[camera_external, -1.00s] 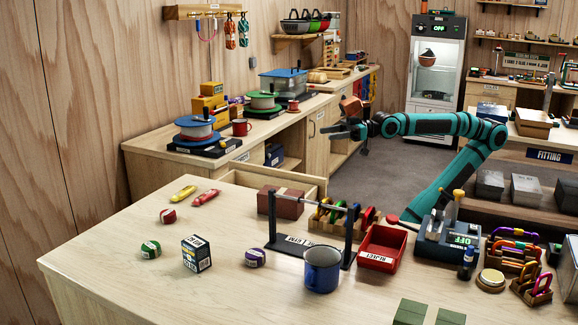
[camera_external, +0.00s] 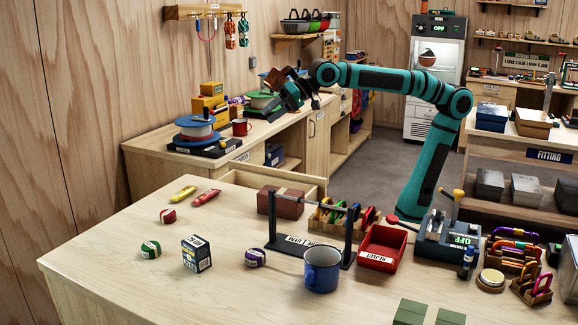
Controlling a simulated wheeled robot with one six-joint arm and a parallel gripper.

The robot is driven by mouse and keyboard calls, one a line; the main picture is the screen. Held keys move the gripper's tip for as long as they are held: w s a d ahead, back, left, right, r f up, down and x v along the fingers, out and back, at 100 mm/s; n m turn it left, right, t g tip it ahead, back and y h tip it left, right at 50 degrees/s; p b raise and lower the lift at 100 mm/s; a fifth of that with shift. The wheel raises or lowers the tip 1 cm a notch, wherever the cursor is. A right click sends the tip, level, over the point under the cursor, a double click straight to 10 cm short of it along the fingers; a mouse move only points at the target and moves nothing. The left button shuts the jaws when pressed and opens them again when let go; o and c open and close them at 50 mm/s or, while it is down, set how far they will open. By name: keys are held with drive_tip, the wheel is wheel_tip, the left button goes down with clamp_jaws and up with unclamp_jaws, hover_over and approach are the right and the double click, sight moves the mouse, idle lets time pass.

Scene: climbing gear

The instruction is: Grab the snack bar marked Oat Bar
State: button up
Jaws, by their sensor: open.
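A yellow wrapped item (camera_external: 183,193) and a red one (camera_external: 205,198) lie side by side near the far left edge of the front table. Both are small and bar-like, but I cannot read their labels, so I cannot tell which, if either, is marked Oat Bar. My gripper (camera_external: 302,104) is open, tilted downward, and appears empty. It is up in the air, up and to the right of both items in the picture, in front of the back counter. It touches neither of them.
The front table (camera_external: 110,255) has free room around the two items. A striped red roll (camera_external: 168,216), a green roll (camera_external: 151,249), a small box (camera_external: 196,254), a blue mug (camera_external: 321,268) and a bar stand (camera_external: 271,225) stand nearby.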

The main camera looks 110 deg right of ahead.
drive_tip(key=w+d+m+g, duration=0.3)
drive_tip(key=w+m+g, duration=0.35)
drive_tip(key=w, duration=0.95)
drive_tip(key=m+g, duration=0.5)
drive_tip(key=m, duration=0.5)
hover_over(184, 190)
drive_tip(key=shift+t+y, duration=0.25)
drive_tip(key=shift+y, duration=0.05)
wheel_tip(184, 190, down, 20)
drive_tip(key=shift+d+r, duration=0.1)
drive_tip(key=shift+r, duration=0.05)
drive_tip(key=shift+a+f, duration=0.15)
drive_tip(key=shift+f, duration=1.2)
drive_tip(key=shift+a+f, duration=0.1)
drive_tip(key=shift+f, duration=1.2)
drive_tip(key=c, duration=1.1)
